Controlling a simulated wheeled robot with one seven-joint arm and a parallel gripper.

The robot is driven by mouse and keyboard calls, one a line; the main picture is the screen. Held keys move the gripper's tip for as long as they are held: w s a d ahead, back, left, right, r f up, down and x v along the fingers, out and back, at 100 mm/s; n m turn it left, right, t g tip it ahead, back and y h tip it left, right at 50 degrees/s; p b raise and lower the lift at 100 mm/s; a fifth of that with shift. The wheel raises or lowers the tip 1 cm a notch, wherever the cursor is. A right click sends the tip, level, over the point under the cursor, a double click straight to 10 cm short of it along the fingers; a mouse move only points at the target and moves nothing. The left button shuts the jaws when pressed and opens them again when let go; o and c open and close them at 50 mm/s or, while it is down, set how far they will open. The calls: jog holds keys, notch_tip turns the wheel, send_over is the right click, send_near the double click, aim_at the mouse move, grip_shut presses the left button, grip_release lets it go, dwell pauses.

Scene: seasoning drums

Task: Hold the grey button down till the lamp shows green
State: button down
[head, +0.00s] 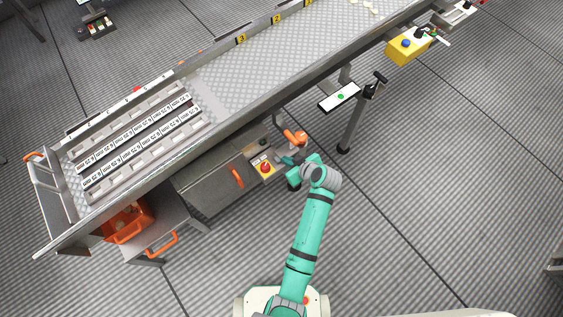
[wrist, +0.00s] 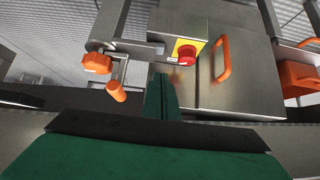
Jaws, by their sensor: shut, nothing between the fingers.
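My gripper (head: 288,160) is shut and empty at the near side of the long machine, just right of a yellow plate with a red button (head: 265,168). In the wrist view my green fingers (wrist: 160,95) point toward the machine front, below and left of the red button (wrist: 186,54). I cannot make out a grey button in either view; my gripper may hide it. A white panel with a round green mark (head: 341,97) is mounted right of the gripper; I cannot tell whether the mark is the lamp. Contact at the fingertips cannot be told.
An orange knob (wrist: 97,63) and an orange crank grip (wrist: 116,92) stick out left of the fingers in the wrist view. An orange door handle (head: 237,177) is left of the gripper. A yellow box with blue and black knobs (head: 408,48) stands far right. The near floor is open.

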aim_at(277, 160)
jog(key=x, duration=0.5)
jog(key=shift+a, duration=0.1)
notch_tip(277, 160, down, 2)
jog(key=shift+s+f, duration=0.1)
jog(key=shift+f, duration=0.8)
